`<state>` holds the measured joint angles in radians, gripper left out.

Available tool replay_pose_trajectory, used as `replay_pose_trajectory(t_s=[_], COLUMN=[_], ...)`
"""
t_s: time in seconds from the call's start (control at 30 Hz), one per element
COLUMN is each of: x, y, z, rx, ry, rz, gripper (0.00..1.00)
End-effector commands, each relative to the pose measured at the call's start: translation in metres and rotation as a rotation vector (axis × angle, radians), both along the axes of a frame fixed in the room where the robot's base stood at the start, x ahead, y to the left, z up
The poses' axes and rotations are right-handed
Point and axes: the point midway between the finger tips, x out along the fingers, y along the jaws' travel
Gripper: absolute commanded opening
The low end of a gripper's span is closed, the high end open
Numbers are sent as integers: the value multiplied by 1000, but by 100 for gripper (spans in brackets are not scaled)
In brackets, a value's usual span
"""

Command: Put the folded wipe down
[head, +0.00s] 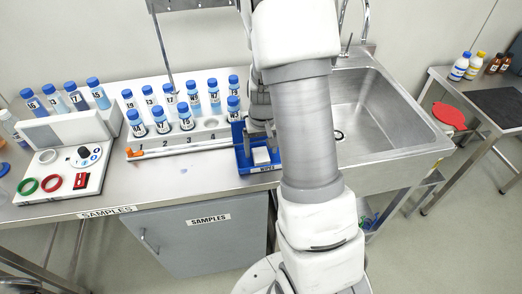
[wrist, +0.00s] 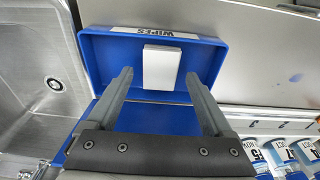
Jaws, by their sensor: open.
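The folded wipe (wrist: 162,68) is a small white block lying in the blue tray marked WIPES (wrist: 98,58). In the head view the wipe (head: 262,155) shows near the front of the blue tray (head: 244,166), beside the sink. My gripper (wrist: 159,75) is open in the wrist view, with one finger on each side of the wipe and clear gaps between. The fingers do not touch the wipe. In the head view my arm hides part of the tray and most of the gripper.
A white rack (head: 206,131) with several blue-capped sample tubes stands left of the tray. A white rod with an orange end (head: 135,154) lies along its front. The steel sink (head: 350,107) is on the right. A white device (head: 65,130) stands at far left.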

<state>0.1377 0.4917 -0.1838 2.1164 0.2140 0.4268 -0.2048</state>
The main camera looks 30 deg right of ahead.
Motion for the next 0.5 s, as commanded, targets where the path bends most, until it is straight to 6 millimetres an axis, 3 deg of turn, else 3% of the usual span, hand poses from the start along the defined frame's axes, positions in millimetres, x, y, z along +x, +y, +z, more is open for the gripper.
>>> replay_pose_trajectory(t_s=[0.3, 0.5], x=[-6, -11], y=[2, 3], z=[66, 94], rx=[-1, 0], ry=[-6, -3], rz=[0, 0], gripper=[85, 85])
